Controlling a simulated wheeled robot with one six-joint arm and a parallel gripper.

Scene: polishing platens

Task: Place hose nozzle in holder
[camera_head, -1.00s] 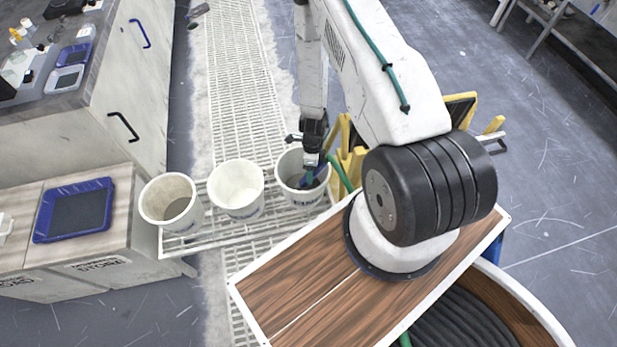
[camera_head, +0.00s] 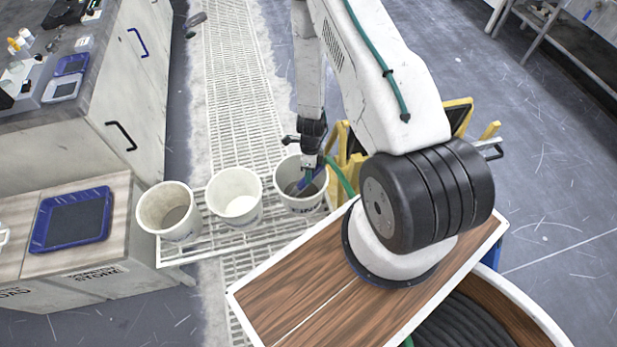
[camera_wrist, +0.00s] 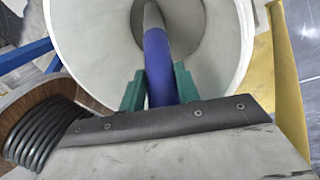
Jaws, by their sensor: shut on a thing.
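The hose nozzle is a blue rod with a grey tip (camera_wrist: 157,62). In the wrist view it stands between the two green fingers of my gripper (camera_wrist: 159,88), which is shut on it. The grey end points down into a white bucket (camera_wrist: 205,60). In the head view my gripper (camera_head: 306,178) is over and partly within the mouth of the rightmost white bucket (camera_head: 299,207). A green hose (camera_head: 343,178) runs from there to the right. The bucket's inside is partly hidden by my gripper. No separate holder can be made out.
Two more white buckets, a middle one (camera_head: 238,209) and a left one (camera_head: 178,228), stand in a row on a white grated shelf (camera_head: 204,246). A cabinet with a blue tray (camera_head: 72,218) is at left. Yellow frame parts (camera_head: 352,168) stand close behind the right bucket.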

